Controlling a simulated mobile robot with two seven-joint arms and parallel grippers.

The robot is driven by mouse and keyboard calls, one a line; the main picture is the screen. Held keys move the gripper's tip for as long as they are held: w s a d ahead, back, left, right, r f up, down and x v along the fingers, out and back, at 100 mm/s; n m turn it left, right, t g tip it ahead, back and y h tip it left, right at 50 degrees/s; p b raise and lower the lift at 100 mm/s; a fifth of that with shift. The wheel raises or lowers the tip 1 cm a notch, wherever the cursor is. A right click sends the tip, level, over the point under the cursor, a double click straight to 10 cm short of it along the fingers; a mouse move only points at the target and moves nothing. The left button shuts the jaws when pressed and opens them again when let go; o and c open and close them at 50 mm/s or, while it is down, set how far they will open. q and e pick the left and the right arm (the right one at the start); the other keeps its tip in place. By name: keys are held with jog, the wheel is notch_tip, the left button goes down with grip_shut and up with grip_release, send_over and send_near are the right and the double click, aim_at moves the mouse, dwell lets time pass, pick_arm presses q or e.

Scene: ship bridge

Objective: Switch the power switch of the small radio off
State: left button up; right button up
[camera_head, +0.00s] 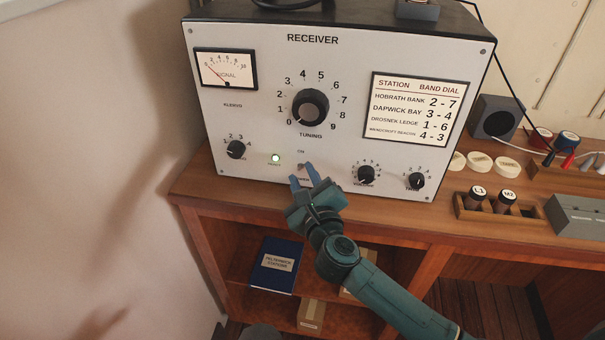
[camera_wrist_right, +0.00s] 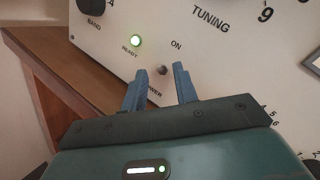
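The receiver (camera_head: 240,120), a light grey radio, stands on the wooden desk. Its power switch (camera_head: 301,166) is a small toggle low on the front panel, below the word ON; it also shows in the right wrist view (camera_wrist_right: 162,70). The green ready lamp (camera_head: 276,158) beside it is lit, also in the wrist view (camera_wrist_right: 135,41). My right gripper (camera_head: 302,175) is open in front of the panel, with its blue fingertips (camera_wrist_right: 159,72) on either side of the switch. I cannot tell whether they touch it. The lever's exact tilt is unclear. My left gripper is not in view.
The tuning knob (camera_head: 310,107) is above the switch. The band knob (camera_head: 236,149) is to the left, and the volume knob (camera_head: 366,175) to the right. A wooden tray with dark cylinders (camera_head: 478,201) stands on the desk at right. An open shelf holds a blue book (camera_head: 277,266).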

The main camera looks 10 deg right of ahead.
jog(key=shift+w, duration=0.45)
grip_shut()
